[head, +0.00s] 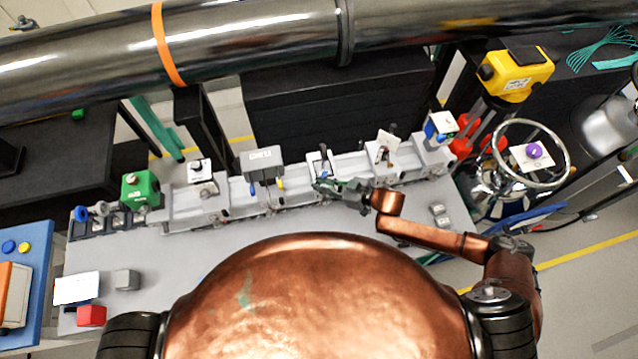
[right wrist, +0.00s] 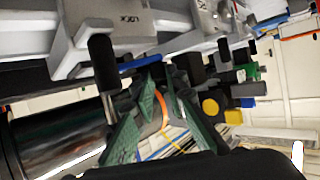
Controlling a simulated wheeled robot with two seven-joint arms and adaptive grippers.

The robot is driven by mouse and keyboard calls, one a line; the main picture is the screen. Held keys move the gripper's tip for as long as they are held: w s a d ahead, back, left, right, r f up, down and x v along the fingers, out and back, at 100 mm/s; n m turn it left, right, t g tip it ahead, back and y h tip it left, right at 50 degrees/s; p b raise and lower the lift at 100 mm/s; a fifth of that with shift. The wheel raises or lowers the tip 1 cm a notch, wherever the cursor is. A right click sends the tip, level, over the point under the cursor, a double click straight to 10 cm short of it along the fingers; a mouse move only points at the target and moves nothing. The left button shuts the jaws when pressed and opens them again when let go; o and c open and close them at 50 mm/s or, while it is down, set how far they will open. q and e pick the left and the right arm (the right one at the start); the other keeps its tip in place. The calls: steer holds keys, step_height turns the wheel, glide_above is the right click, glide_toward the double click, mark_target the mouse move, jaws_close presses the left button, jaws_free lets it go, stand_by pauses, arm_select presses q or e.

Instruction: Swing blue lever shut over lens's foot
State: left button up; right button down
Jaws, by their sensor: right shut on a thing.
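The lens mount (head: 320,158) is a small light-coloured carriage on the rail, just right of the rail's middle in the head view. The blue lever (right wrist: 141,64) shows in the right wrist view as a blue bar below the carriage, right of a black post. My right gripper (head: 322,186) reaches in from the right at the front of this carriage. In the wrist view its green-padded fingers (right wrist: 150,82) close at the lever, and the grip itself is partly hidden. The lens's foot and the exact lever angle are too small to make out. My left gripper is out of view.
A large dark pipe (head: 255,40) crosses above. The grey table (head: 190,245) in front is mostly clear, with small blocks at its left.

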steer(key=shift+w+d+n+g+y+b, duration=0.15)
steer(key=shift+d+n+g+y+b, duration=0.15)
steer(key=shift+n+g+b, duration=1.3)
steer(key=shift+w+d+n+g+y+b, duration=0.15)
steer(key=shift+d+n+g+b, duration=0.3)
steer(key=shift+n+g+b, duration=1.1)
steer(key=shift+w+d+n+g+y+b, duration=0.15)
steer(key=shift+d+n+g+y+b, duration=0.15)
steer(key=shift+n+g+b, duration=1)
steer(key=shift+d+m+b, duration=0.1)
steer(key=shift+m+b, duration=0.25)
steer(key=shift+b, duration=0.25)
steer(key=c, duration=1.9)
jaws_free()
steer(key=shift+c, duration=0.2)
step_height(320, 180, up, 10)
